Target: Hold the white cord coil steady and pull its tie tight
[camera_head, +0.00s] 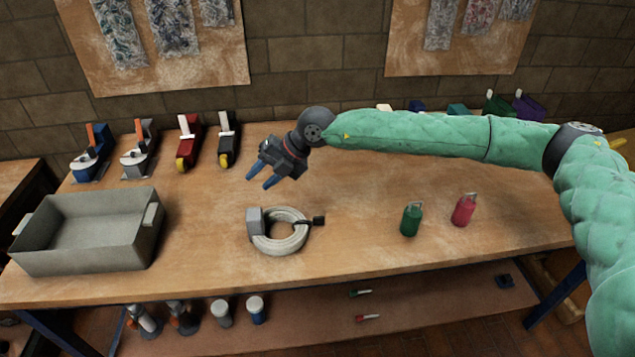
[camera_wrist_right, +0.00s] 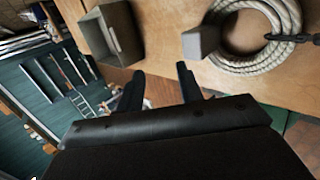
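A white cord coil (camera_head: 281,245) lies flat on the wooden bench near its front middle. A grey block (camera_head: 255,220) sits at the coil's left side, and a black tie end (camera_head: 318,221) sticks out at its right. My right gripper (camera_head: 259,179) is in the air above the bench, behind the coil and slightly left of it. Its two blue fingers are apart with nothing between them. The right wrist view shows the coil (camera_wrist_right: 258,62), the grey block (camera_wrist_right: 200,42) and the black tie (camera_wrist_right: 290,37) beyond the open fingers. My left gripper is in neither view.
A grey bin (camera_head: 140,245) stands left of the coil. A green canister (camera_head: 411,219) and a red one (camera_head: 463,210) stand to the right. Several tool-like items, such as a red one (camera_head: 189,140), line the back left. The bench (camera_head: 350,250) is clear around the coil.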

